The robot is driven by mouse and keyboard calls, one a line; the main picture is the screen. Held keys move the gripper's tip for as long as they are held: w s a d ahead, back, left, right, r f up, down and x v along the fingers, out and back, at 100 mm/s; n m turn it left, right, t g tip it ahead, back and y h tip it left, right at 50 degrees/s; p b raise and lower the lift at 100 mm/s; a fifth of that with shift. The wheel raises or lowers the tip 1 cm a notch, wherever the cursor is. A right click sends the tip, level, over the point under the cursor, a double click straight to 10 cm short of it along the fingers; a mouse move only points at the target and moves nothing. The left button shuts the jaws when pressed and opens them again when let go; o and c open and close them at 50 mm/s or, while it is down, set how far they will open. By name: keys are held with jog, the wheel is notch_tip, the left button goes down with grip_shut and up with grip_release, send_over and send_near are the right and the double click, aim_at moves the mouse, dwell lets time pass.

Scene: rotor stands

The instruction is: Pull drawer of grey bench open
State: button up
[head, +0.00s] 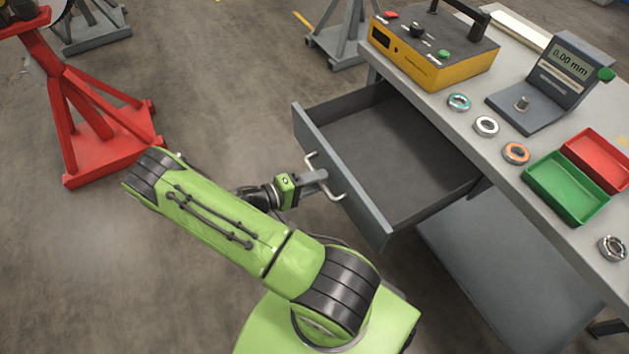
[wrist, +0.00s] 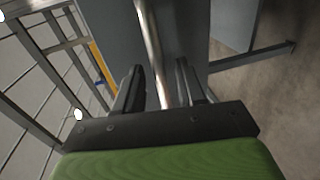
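The grey bench (head: 400,80) stands at the right with its drawer (head: 390,150) pulled well out. The drawer's inside shows and looks empty. A silver bar handle (head: 311,160) is on the drawer front. My gripper (head: 322,180) is at the handle, in front of the drawer face. In the wrist view the handle bar (wrist: 150,40) runs between my two black fingers (wrist: 160,82). The fingers stand apart, with a gap showing on either side of the bar, so they look open around the handle.
On the bench are a yellow control box (head: 425,68), a gauge reading 0.00 mm (head: 563,65), several bearing rings, a green tray (head: 545,200) and a red tray (head: 575,145). A red stand (head: 90,165) is at the left. Floor left of the drawer is clear.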

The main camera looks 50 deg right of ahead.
jog(key=p+v, duration=0.1)
jog(key=v, duration=1.4)
jog(key=shift+w+a+p, duration=0.25)
jog(key=shift+a+p, duration=0.05)
jog(key=shift+a, duration=0.05)
notch_tip(320, 180, up, 17)
jog(key=a+t+y+p, duration=0.3)
jog(key=t+y, duration=0.1)
jog(key=y, duration=0.6)
jog(key=s+a+r+n+t+y+p, duration=0.1)
jog(key=s+a+r+n+t+y, duration=0.1)
jog(key=s+r, duration=0.3)
jog(key=s+a+r+n+t+y+p, duration=0.2)
jog(key=s+a+r+t, duration=0.2)
jog(key=r, duration=0.5)
jog(key=shift+s+r+n+t, duration=0.35)
jog(key=shift+s+t, duration=0.45)
jog(key=shift+s, duration=0.4)
